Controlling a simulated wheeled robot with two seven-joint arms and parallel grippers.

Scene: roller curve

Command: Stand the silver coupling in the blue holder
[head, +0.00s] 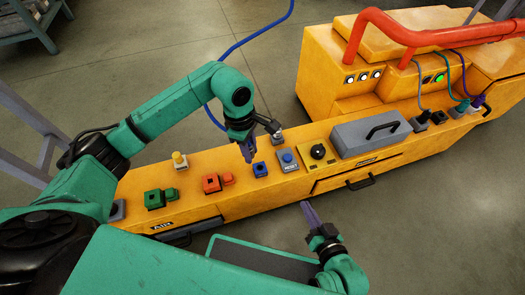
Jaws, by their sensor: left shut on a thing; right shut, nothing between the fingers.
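The blue holder (260,169) is a small blue block with a dark top. It sits on the yellow bench, left of the grey box with the blue button. My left gripper (248,157) points down just behind and left of the holder, its fingertips close to it in the picture. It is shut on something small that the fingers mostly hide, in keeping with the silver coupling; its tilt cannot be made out. My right gripper (306,207) is shut and empty, in front of the bench's front edge.
A drawer handle (361,182) sticks out in front.

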